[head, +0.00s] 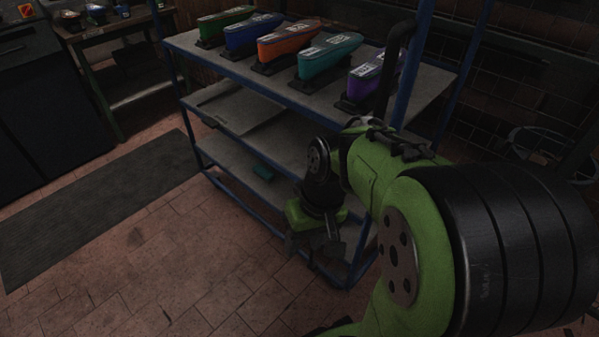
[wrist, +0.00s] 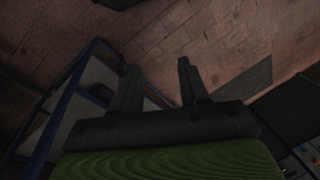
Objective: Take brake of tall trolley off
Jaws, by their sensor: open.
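The tall trolley (head: 205,152) is a blue-framed rack with grey shelves, standing in the middle of the head view. Its brake cannot be made out in either view; the near lower corner is partly hidden by my arm. My gripper (head: 316,250) hangs low in front of the trolley's near side, pointing down. In the wrist view my gripper (wrist: 158,80) has its two dark fingers apart with nothing between them. The trolley's blue frame (wrist: 62,105) shows at the left of the wrist view, beside the fingers.
Several coloured shoe-like forms, such as an orange one (head: 297,42), stand on the top shelf. A grey mat (head: 95,215) lies at the left. Tiled floor (head: 150,270) in front is clear. A wire basket (head: 535,145) is at right.

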